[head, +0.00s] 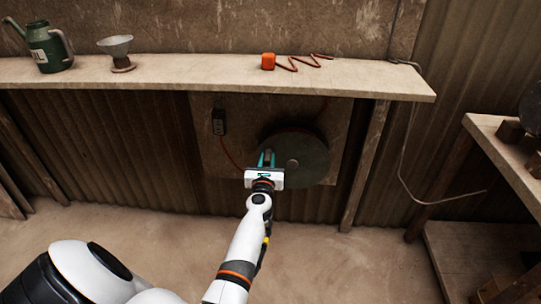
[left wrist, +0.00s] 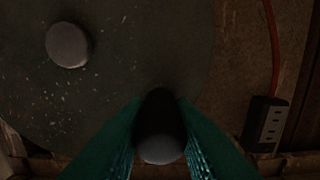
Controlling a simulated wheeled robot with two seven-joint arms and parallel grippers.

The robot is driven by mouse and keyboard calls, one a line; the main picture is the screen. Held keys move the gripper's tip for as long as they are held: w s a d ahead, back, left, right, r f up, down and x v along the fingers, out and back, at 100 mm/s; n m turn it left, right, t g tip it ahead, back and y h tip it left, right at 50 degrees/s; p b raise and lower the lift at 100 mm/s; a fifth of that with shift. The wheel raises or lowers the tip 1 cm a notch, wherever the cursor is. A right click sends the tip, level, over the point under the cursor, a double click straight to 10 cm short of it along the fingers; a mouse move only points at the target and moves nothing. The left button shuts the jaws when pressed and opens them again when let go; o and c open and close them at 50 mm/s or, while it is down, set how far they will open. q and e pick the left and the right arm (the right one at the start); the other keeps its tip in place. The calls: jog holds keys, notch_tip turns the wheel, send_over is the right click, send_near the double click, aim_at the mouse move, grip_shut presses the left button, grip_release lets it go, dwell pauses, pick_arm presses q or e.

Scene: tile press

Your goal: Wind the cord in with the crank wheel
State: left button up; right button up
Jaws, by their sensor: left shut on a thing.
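The crank wheel (head: 312,160) is a dark green disc on a board under the shelf, with a pale round hub (head: 292,163) in its middle. The wheel (left wrist: 120,85) and its hub (left wrist: 68,45) also show in the left wrist view. My left gripper (head: 266,160) is at the wheel's left part, its teal fingers shut on the dark crank handle (left wrist: 160,142). The orange-red cord (head: 303,62) lies in a zigzag on the shelf, joined to an orange block (head: 268,61). My right gripper is not in view.
A black socket box (head: 219,121) with a red lead is left of the wheel. A bent wire (head: 402,165) hangs at right, near a wooden bench (head: 500,150).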

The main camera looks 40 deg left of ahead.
pick_arm(q)
jog(key=shift+w+d+r+p, duration=0.2)
jog(key=shift+r+p, duration=0.15)
jog(key=shift+r, duration=0.15)
jog(key=shift+w+d+r+p, duration=0.1)
jog(key=shift+d+r+p, duration=0.15)
jog(key=shift+r, duration=0.3)
jog(key=shift+w+d+r+p, duration=0.35)
jog(key=shift+d+r, duration=0.1)
jog(key=shift+d, duration=0.1)
jog(key=shift+w+d+r+p, duration=0.3)
jog(key=shift+d+r, duration=0.1)
jog(key=shift+d, duration=0.1)
jog(key=shift+w+d+r, duration=0.1)
jog(key=shift+w+d, duration=0.05)
jog(key=shift+d, duration=0.05)
jog(key=o, duration=0.7)
jog(key=shift+o, duration=0.2)
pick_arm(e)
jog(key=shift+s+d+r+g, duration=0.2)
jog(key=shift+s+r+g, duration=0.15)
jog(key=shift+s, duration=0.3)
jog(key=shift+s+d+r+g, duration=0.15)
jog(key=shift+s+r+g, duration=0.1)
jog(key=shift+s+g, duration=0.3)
